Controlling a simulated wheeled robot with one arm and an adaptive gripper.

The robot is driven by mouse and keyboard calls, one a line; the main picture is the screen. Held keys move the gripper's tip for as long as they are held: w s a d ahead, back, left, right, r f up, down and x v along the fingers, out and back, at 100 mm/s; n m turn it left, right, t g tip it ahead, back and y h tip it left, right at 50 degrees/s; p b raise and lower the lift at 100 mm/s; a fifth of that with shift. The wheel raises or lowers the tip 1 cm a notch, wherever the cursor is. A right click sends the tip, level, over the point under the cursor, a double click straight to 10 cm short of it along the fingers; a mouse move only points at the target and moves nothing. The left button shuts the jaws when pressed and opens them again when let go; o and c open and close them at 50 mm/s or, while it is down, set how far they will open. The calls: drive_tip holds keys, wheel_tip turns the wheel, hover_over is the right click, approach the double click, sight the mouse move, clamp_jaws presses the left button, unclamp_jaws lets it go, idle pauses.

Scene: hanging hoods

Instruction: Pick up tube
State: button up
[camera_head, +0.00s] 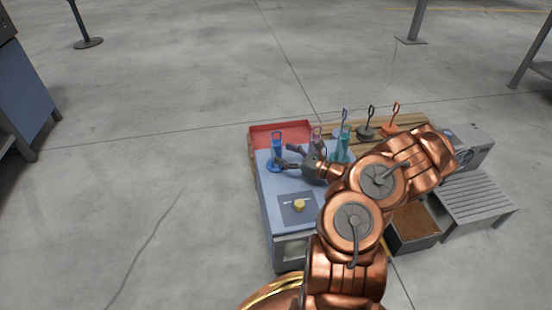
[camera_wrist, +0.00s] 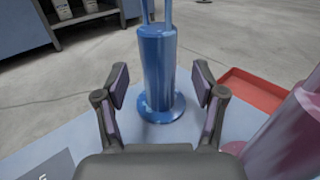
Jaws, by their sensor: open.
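A blue tube (camera_head: 277,146) with a flared round base and a handle on top stands upright near the far left of the blue-grey tabletop (camera_head: 270,205). In the wrist view the blue tube (camera_wrist: 158,65) stands straight ahead, its body between and slightly beyond the fingertips. My gripper (camera_head: 285,157) is open, with one finger on each side of the tube; in the wrist view (camera_wrist: 160,78) gaps show between both pads and the tube. A pink tube (camera_head: 317,138) stands right of it, and also shows close at right in the wrist view (camera_wrist: 295,135).
A teal tube (camera_head: 343,143) stands further right, partly behind my arm. Behind are a red tray (camera_head: 270,130) and violet, black (camera_head: 368,123) and orange (camera_head: 392,122) ringed pieces. A yellow knob (camera_head: 299,205) sits on a dark plate. Open floor lies left.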

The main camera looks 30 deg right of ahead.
sight(281, 153)
drive_tip(key=shift+b+x, duration=0.7)
drive_tip(key=shift+x, duration=1.15)
drive_tip(key=shift+s, duration=0.1)
clamp_jaws()
